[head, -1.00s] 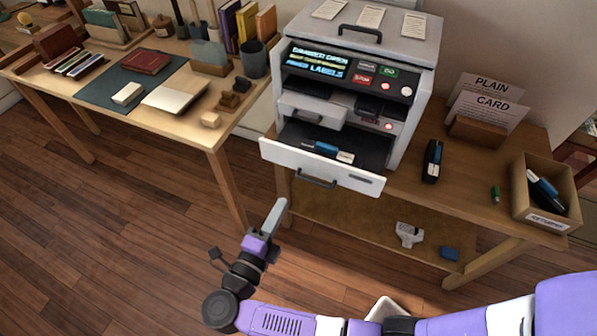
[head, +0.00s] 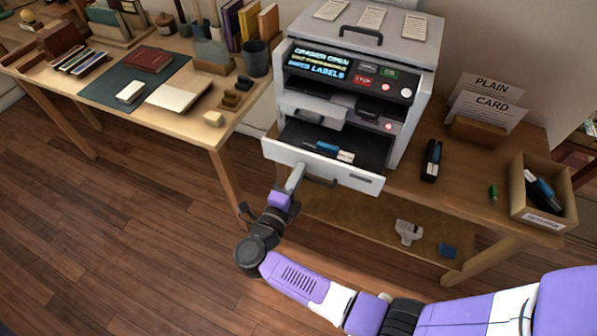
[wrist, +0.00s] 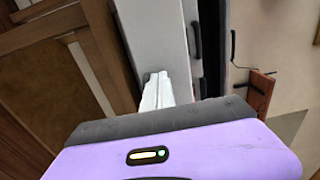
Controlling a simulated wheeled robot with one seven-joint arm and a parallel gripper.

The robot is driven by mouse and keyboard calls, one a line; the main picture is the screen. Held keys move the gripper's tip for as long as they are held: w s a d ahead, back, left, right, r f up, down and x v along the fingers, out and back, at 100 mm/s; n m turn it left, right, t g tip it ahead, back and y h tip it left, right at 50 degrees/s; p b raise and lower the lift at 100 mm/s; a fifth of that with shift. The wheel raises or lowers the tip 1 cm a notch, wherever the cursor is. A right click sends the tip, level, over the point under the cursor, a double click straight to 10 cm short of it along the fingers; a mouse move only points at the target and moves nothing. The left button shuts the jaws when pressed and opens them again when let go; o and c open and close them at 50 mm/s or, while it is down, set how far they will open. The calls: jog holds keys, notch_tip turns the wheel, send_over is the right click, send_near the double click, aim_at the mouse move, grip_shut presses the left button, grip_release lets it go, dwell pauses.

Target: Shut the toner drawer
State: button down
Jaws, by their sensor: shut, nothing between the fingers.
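The toner drawer (head: 350,179) is the low drawer of the grey printer (head: 420,88), and it stands pulled out. It has a pale front with a dark handle, and a blue and white cartridge (head: 335,152) lies inside. My gripper (head: 298,173) is shut and empty, with its tips at the drawer's front, left of the handle. In the wrist view, the shut fingers (wrist: 157,90) reach toward the pale drawer front (wrist: 155,35). I cannot tell whether they touch it. The printer's screen (head: 320,65) shows text that seems to say the drawer is open.
The printer stands on a wooden table (head: 465,200) with a stapler-like dark object (head: 431,160), a card holder (head: 478,135) and a returns box (head: 541,215). A desk (head: 205,133) with books stands at left. The floor before the drawer is clear.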

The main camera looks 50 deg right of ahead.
aim_at(319, 139)
jog(key=b+x, duration=0.2)
jog(key=x, duration=1.3)
jog(key=shift+d+f, duration=0.1)
jog(key=shift+d, duration=0.05)
jog(key=shift+w+d, duration=0.1)
jog(key=shift+d, duration=0.05)
jog(key=shift+d+r, duration=0.15)
jog(key=shift+r, duration=0.1)
